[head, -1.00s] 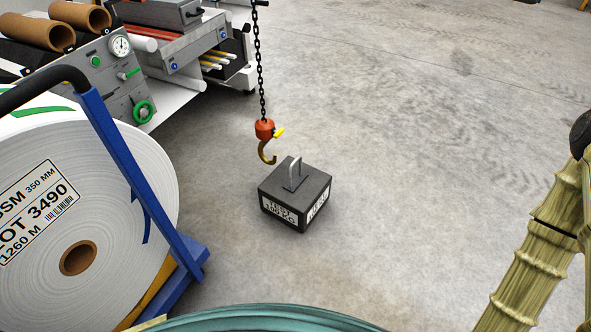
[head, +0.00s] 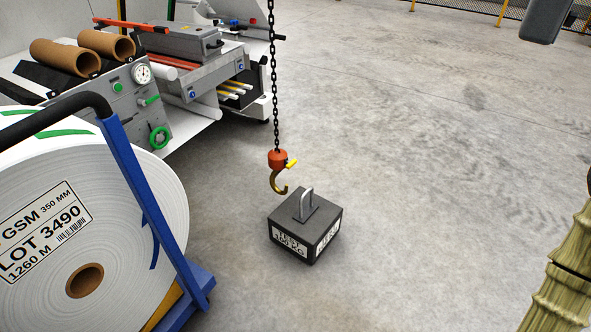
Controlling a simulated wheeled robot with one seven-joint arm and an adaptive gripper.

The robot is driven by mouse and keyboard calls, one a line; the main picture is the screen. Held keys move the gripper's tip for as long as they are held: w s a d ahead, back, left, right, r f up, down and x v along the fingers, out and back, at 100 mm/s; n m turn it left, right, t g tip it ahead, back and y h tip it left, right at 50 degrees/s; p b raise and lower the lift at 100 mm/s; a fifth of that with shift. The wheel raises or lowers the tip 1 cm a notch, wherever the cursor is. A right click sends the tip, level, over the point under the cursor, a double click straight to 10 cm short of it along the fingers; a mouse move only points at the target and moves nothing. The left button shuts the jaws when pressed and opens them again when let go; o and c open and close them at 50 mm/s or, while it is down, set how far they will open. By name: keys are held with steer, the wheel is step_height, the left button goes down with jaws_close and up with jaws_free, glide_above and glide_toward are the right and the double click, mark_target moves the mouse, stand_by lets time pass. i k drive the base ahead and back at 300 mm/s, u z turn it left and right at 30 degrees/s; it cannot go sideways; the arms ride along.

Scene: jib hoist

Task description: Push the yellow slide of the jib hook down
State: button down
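The jib hook (head: 278,184) hangs on a black chain in the middle of the head view. It has an orange-red block on top and a brass-coloured hook below. The small yellow slide (head: 291,164) sticks out on the right of the block, slanting up to the right. A dark test weight (head: 305,227) with a metal handle stands on the floor just below and right of the hook; the hook looks apart from the handle. My gripper is not in view.
A large white paper roll (head: 130,225) on a blue trolley (head: 140,190) fills the left. A grey machine (head: 187,70) with brown cardboard cores stands behind it. The concrete floor (head: 430,170) to the right is clear. A yellow-posted fence (head: 460,10) runs along the back.

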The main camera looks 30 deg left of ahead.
mark_target(291, 164)
steer(key=z, duration=0.05)
steer(key=k, duration=0.6)
steer(key=z, duration=0.2)
steer(key=i, duration=0.7)
steer(key=u, duration=0.7)
steer(key=i, duration=0.75)
steer(key=u, duration=0.8)
